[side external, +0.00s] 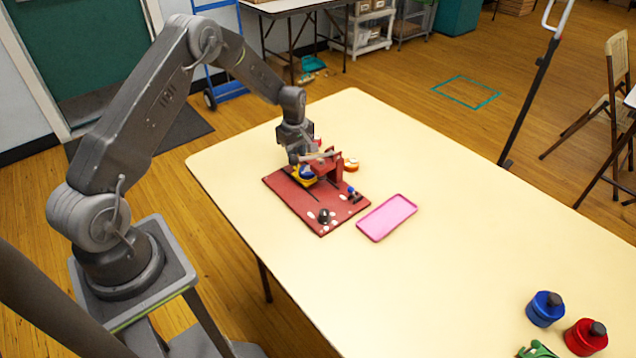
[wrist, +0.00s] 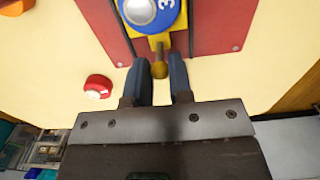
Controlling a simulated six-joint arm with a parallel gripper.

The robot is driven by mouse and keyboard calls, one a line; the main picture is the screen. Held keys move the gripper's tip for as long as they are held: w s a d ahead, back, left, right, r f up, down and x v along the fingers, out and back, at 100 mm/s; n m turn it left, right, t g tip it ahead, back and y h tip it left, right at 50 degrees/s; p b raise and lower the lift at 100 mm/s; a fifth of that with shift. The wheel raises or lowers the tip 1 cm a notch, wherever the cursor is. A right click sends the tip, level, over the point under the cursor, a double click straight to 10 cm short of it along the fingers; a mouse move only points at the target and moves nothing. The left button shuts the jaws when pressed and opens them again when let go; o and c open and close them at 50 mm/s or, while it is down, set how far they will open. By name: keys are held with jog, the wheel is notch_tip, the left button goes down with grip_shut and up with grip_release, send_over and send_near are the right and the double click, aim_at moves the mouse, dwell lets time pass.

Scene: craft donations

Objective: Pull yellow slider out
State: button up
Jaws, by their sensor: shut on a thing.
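The red board (side external: 285,193) lies near the left end of the cream table, with a dark slot in it. The yellow slider (side external: 303,181) sits in that slot, with a blue disc (side external: 306,171) on top; in the wrist view the disc (wrist: 150,10) bears a white mark. A short yellow knob (wrist: 159,69) sticks out from the slider's end. My gripper (wrist: 158,62) is at the board's edge, its fingers on either side of the knob and shut on it. In the side view my gripper (side external: 298,157) hides part of the slider.
A red upright piece (side external: 337,167) stands on the board. A pink tray (side external: 388,216) lies right of it. An orange-red round piece (side external: 351,164) is just behind. A blue jar (side external: 544,309) and a red jar (side external: 586,337) stand far right. The middle table is clear.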

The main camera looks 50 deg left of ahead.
jog(key=shift+a, duration=2)
jog(key=o, duration=0.8)
jog(key=shift+c, duration=0.2)
jog(key=shift+r, duration=0.15)
notch_tip(320, 180, up, 7)
jog(key=shift+r, duration=0.1)
